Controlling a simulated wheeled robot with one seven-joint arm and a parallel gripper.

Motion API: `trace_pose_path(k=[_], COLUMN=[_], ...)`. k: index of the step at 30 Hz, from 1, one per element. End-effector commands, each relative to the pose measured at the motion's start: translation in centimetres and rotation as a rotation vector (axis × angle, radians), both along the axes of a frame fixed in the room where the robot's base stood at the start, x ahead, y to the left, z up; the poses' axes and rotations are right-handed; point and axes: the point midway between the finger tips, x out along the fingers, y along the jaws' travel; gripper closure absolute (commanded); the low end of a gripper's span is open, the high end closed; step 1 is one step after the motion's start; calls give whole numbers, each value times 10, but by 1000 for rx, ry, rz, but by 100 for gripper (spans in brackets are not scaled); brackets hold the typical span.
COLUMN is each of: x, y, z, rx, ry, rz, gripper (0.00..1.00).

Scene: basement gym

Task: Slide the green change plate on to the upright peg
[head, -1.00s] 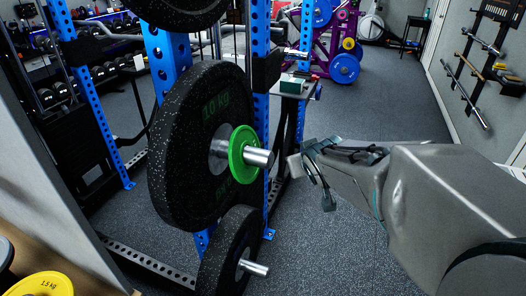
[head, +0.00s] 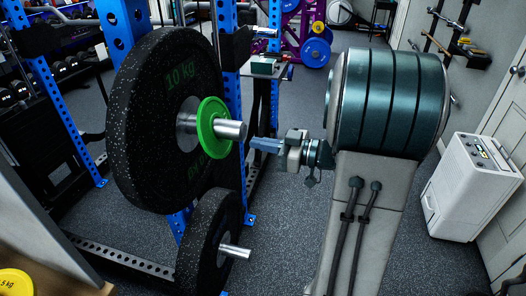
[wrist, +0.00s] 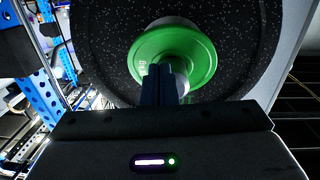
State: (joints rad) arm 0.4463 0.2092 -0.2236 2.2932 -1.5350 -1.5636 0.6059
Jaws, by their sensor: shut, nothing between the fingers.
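The green change plate (head: 214,149) sits around a horizontal metal peg (head: 232,130), in front of a large black 10 kg plate (head: 145,130) on the blue rack. The peg's end sticks out past the green plate. In the wrist view the green plate (wrist: 202,52) shows face-on at the top, against the black plate. My gripper (head: 256,145) is shut and empty, just right of the peg's end and apart from the green plate. In the wrist view its fingers (wrist: 160,84) hide part of the peg and the plate's lower middle.
A lower peg (head: 235,251) carries another black plate (head: 208,240). A yellow plate (head: 14,284) lies at the lower left. A small table with a green box (head: 263,66) stands behind. A white dehumidifier-like unit (head: 470,188) stands at right. Floor right of the rack is open.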

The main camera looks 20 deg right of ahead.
Motion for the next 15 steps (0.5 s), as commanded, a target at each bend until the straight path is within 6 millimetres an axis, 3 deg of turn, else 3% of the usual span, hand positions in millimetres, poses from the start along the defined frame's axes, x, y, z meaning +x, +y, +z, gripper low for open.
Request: trace_pose_path(k=[6,15], x=[-11,3], y=[2,23], z=[-4,-3], rx=[49,49], ry=[14,13], rz=[71,73], gripper=[100,100])
